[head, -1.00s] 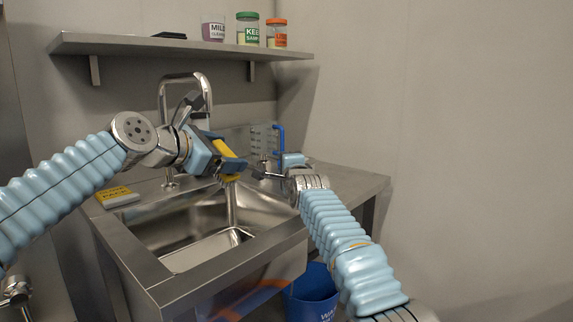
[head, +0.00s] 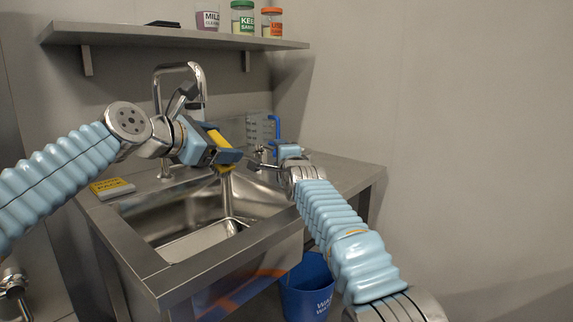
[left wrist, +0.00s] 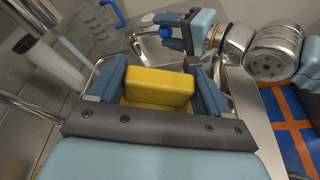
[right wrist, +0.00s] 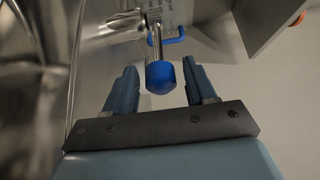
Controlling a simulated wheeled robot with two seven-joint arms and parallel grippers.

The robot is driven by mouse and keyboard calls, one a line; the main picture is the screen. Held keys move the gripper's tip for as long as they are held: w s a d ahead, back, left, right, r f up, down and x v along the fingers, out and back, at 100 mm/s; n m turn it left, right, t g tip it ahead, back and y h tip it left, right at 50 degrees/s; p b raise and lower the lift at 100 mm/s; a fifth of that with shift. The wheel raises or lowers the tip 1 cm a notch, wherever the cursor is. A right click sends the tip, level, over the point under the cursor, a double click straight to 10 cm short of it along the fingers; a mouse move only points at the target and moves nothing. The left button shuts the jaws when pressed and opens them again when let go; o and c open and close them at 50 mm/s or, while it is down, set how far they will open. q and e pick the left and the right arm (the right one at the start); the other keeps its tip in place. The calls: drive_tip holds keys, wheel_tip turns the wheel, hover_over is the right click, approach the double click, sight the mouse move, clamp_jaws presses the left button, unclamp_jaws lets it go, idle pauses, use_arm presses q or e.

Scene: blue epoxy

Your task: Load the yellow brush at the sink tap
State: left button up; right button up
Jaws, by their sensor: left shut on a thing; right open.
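The yellow brush (head: 221,139) is held in my left gripper (head: 226,162), over the sink basin (head: 190,245) in front of the tap (head: 180,68). The left wrist view shows its yellow block (left wrist: 160,85) between the two fingers. A thin, stream-like vertical streak shows below the brush, running down into the basin. My right gripper (head: 268,158) is at the basin's right side. In the right wrist view, its fingers (right wrist: 160,88) are open on either side of a blue-capped metal lever (right wrist: 161,77), with gaps visible. The brush's underside is hidden.
A clear jug (head: 260,130) with a blue handle stands behind my right gripper. A yellow-and-grey block (head: 111,187) lies on the left counter. A shelf (head: 180,39) with several containers hangs above. A blue bucket (head: 307,290) stands below the counter. The right counter top is mostly clear.

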drive_tip(key=v, duration=1.1)
drive_tip(key=shift+r, duration=0.1)
idle(0.6)
drive_tip(key=x, duration=1.1)
drive_tip(key=shift+w+a, duration=0.15)
drive_tip(key=shift+w, duration=0.25)
clamp_jaws()
